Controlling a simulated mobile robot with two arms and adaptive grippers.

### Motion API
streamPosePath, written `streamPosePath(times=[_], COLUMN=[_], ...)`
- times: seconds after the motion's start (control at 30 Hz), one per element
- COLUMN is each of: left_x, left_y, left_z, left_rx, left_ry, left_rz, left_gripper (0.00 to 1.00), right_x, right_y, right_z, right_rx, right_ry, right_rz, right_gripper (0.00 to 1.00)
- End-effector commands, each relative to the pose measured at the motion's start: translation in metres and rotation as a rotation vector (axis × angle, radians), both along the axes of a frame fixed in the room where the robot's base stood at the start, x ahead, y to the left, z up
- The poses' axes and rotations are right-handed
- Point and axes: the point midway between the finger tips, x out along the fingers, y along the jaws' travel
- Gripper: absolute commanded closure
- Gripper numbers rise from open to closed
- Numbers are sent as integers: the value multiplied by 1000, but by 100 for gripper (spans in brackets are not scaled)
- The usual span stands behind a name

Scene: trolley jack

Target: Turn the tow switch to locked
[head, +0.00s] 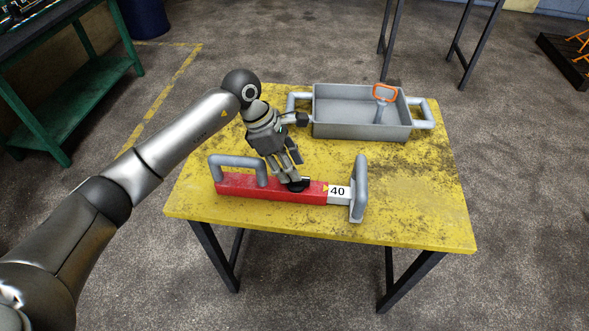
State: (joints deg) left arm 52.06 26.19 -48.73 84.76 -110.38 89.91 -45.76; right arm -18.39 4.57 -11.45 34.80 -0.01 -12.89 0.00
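A red bar-shaped device (245,187) lies on the yellow table. It has a grey loop handle (238,160) at its left end, a white label reading "40" (337,191) and a grey upright plate (359,190) at its right end. A small black part (299,185) sits on top of it, left of the label. I cannot tell whether this is the tow switch; no locked or unlocked marking is readable. My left gripper (294,168) points down with fingertips at or just above the black part. Contact and finger closure are unclear. My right gripper is out of view.
A grey tray (340,131) with side handles stands at the table's back, holding an orange-handled tool (384,93). The yellow table (420,200) is bare at the right and front. A green bench (88,93) stands at the left.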

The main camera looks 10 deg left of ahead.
Motion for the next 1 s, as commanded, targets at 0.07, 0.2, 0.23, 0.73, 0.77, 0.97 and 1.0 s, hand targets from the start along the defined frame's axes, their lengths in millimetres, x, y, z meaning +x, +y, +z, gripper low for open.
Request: streamPosePath(times=[0.07, 0.2, 0.23, 0.73, 0.77, 0.97, 1.0], left_x=[-1, 0, 0, 0, 0, 0, 0], left_y=[-6, -11, -12, -13, -13, -13, -13], left_z=[-11, -25, -27, -31, -31, -31, -31], left_rx=[0, -1, -1, -1, -1, -1, -1], left_ry=[3, 1, 1, 0, 0, 0, 0], left_rz=[0, -2, 0, 0, 0, 0, 0], left_gripper=[64, 64, 64, 84, 87, 100, 100], right_x=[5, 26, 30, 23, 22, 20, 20], right_y=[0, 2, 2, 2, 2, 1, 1], right_z=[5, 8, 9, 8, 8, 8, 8], right_rx=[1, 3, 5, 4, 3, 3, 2], right_ry=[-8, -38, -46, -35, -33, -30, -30], right_rz=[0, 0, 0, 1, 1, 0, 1], right_gripper=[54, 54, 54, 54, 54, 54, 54])
